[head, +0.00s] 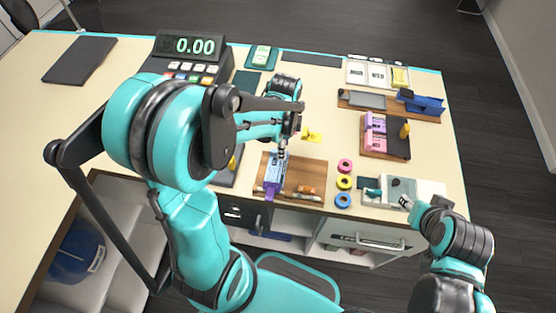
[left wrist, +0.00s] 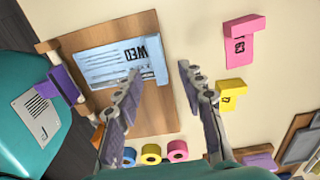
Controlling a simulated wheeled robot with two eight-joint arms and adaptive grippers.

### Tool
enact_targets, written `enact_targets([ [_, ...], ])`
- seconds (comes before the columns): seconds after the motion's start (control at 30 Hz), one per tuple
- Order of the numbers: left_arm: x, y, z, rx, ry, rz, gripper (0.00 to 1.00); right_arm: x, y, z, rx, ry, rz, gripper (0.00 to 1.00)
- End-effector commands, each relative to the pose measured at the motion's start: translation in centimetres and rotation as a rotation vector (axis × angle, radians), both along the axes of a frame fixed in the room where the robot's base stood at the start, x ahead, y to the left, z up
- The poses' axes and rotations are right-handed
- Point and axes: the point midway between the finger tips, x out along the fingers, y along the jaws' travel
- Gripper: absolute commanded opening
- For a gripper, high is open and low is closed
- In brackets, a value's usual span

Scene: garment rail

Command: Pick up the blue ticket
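The blue ticket (left wrist: 112,64), pale blue and printed "WED", lies on a wooden board (left wrist: 165,118) in the left wrist view. In the head view, my left gripper hangs over the board (head: 312,172) and covers part of the ticket. My left gripper (left wrist: 158,78) is open, its two fingers apart with nothing between them. One fingertip overlaps the ticket's right end in the left wrist view; I cannot tell whether it touches. My right gripper (head: 407,203) is at the front right, by a pale tray; its fingers are too small to read.
A yellow ticket (left wrist: 232,88) and a pink ticket (left wrist: 240,45) lie beside the board. A purple holder (left wrist: 62,82) stands at the board's edge. Pink (head: 345,165), yellow (head: 344,182) and blue (head: 343,200) rolls sit right of the board. A register (head: 190,62) stands at the back left.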

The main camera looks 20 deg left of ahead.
Motion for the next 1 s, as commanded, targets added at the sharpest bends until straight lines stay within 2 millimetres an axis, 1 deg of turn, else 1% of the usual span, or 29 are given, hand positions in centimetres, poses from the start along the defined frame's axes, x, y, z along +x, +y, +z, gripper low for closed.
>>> enact_targets([
  [0.03,0.0,0.0,-1.0,0.000,0.000,0.000,0.40,0.0,0.0,-0.5,0.000,0.000,0.000,0.40],
  [0.13,0.0,0.0,-1.9,0.000,0.000,0.000,0.40,0.0,0.0,-0.7,0.000,0.000,0.000,0.40],
  [0.4,0.0,0.0,-2.0,0.000,-0.001,0.001,0.40,0.0,0.0,-0.6,0.000,0.000,0.000,0.40],
  [0.5,0.0,0.0,-2.0,0.000,-0.001,0.001,0.15,0.0,0.0,-0.6,0.000,0.000,0.000,0.40],
  [0.53,0.0,0.0,-2.0,0.000,-0.001,0.001,0.08,0.0,0.0,-0.6,0.000,0.000,0.000,0.40],
  [0.57,0.0,0.0,-2.0,0.000,-0.001,0.001,0.03,0.0,0.0,-0.6,0.000,0.000,0.000,0.40],
  [0.87,0.0,0.0,-2.0,0.000,-0.001,0.001,0.03,0.0,0.0,-0.6,0.000,0.000,0.000,0.40],
  [1.0,0.0,0.0,-1.7,0.000,-0.001,0.001,0.03,0.0,0.0,-0.5,0.000,0.000,0.000,0.40],
])
